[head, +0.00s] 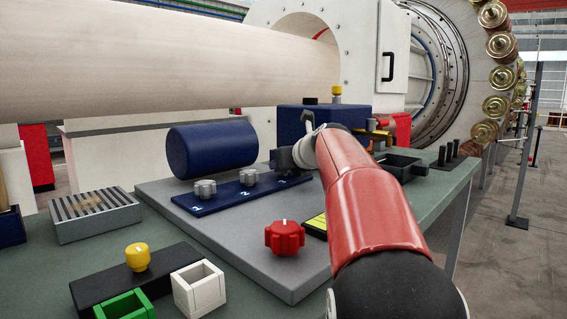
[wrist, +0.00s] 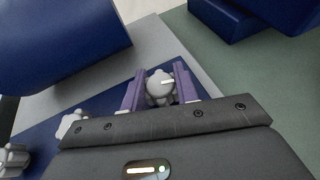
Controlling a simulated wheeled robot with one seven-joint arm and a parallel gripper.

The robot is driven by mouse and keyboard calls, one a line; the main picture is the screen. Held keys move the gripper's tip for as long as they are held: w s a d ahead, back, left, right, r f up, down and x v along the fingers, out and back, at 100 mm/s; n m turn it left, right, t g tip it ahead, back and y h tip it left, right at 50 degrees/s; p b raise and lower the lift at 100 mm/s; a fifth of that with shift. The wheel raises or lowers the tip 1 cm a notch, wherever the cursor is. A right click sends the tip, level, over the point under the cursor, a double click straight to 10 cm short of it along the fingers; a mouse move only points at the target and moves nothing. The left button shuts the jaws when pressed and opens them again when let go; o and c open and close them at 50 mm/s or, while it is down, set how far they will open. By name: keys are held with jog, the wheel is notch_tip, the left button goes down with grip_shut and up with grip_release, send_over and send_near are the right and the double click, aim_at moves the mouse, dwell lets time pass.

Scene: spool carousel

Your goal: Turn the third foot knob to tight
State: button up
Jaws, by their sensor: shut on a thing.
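The third foot knob (wrist: 158,91) is grey and lobed, with a white mark pointing to the right in the wrist view. My gripper (wrist: 160,84) is shut on it, one purple finger on each side. In the head view my red arm hides this knob and the fingertips. The first knob (head: 205,189) and second knob (head: 249,177) stand clear on the dark blue numbered foot plate (head: 224,203). The second knob also shows beside my gripper in the wrist view (wrist: 71,122). I see no readable tight mark.
A dark blue cylinder (head: 212,149) lies behind the knobs, and a blue box (head: 290,123) stands at the back. A red knob (head: 285,238) sits on the grey base plate (head: 240,249) in front. A yellow knob (head: 138,256) and a white open box (head: 199,289) are at front left.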

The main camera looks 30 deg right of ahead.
jog(key=shift+r+m+h+p, duration=0.3)
jog(key=shift+r+h+p, duration=0.1)
jog(key=shift+p, duration=0.25)
jog(key=shift+a+f+m+h+p, duration=0.1)
jog(key=shift+m+h+p, duration=0.2)
jog(key=shift+h+p, duration=0.1)
jog(key=shift+f+m+h, duration=0.25)
jog(key=shift+m+h, duration=0.15)
jog(key=o, duration=1)
jog(key=shift+v, duration=3.85)
